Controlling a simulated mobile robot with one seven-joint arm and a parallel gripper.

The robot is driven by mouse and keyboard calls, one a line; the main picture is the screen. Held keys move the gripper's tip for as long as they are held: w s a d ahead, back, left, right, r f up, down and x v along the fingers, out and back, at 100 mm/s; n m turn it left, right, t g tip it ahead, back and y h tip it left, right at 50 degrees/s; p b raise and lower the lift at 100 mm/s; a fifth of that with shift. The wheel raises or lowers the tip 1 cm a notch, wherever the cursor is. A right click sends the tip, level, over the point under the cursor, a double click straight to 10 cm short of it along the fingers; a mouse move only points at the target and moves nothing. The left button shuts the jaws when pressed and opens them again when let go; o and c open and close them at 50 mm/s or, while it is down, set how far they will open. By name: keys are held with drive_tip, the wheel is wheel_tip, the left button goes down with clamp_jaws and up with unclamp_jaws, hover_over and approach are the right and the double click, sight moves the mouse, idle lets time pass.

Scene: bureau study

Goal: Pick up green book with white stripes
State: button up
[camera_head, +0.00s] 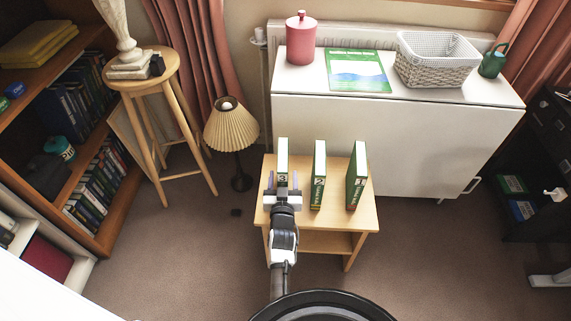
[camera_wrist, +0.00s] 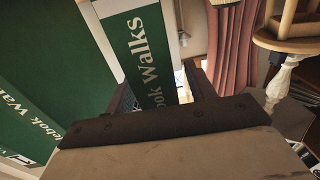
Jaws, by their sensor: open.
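Three green books with white stripes stand upright side by side on a small wooden table (camera_head: 309,221): a left book (camera_head: 283,154), a middle book (camera_head: 319,175) and a right book (camera_head: 356,178). My gripper (camera_head: 282,183) is open at the left book and hides its lower part. In the wrist view, the spine of a green book (camera_wrist: 148,45) lettered "Walks" in white runs down between the two dark fingers of my gripper (camera_wrist: 162,93). I cannot tell if they touch it. Another green book (camera_wrist: 40,75) fills the left of that view.
A white cabinet (camera_head: 390,140) stands behind the table, with a pink canister (camera_head: 300,40), a green booklet (camera_head: 357,71) and a wicker basket (camera_head: 436,60) on top. A pleated lamp (camera_head: 231,125) and a wooden stool (camera_head: 145,85) stand left. Carpet is clear in front.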

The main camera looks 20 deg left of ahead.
drive_tip(key=shift+w+a, duration=0.1)
drive_tip(key=shift+w, duration=0.15)
drive_tip(key=shift+c, duration=0.4)
clamp_jaws()
drive_tip(key=shift+r, duration=0.15)
